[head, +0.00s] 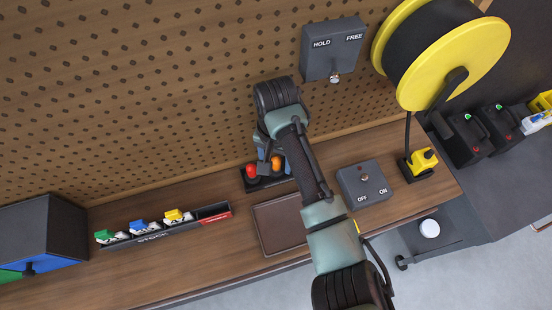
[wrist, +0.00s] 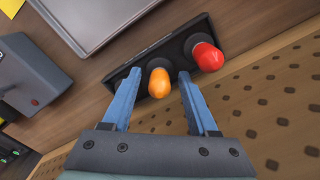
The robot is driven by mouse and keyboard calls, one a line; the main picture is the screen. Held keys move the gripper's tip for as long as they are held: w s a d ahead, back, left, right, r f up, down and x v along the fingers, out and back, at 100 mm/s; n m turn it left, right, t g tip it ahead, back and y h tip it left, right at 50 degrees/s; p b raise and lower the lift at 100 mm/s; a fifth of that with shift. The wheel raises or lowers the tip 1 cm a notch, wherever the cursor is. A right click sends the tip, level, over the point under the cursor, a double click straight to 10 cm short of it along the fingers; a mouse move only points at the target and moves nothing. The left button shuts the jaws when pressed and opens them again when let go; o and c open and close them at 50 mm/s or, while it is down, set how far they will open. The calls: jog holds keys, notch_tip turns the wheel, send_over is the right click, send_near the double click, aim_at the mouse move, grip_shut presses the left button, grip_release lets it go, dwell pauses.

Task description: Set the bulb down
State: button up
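An orange bulb (head: 276,162) stands in a black holder (head: 266,184) on the wooden bench, close to the pegboard. A red bulb (head: 252,171) stands beside it in the same holder. In the wrist view my gripper (wrist: 160,74) is open, with its two blue fingers on either side of the orange bulb (wrist: 159,84). Gaps show between the bulb and both fingers. The red bulb (wrist: 208,57) is outside the right finger. Each bulb's lower end meets a dark round seat; how deep it sits is hidden.
A shallow brown tray (head: 262,246) lies in front of the holder. An OFF/ON switch box (head: 364,184) is to the right, a HOLD/FREE box (head: 333,48) on the pegboard above. A rack (head: 216,214) with green, blue and yellow items is left. A yellow reel (head: 463,60) hangs upper right.

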aim_at(276, 161)
notch_tip(276, 161, up, 12)
jog(key=p, duration=0.2)
jog(key=shift+r, duration=0.25)
jog(key=shift+f, duration=0.1)
dwell(0.7)
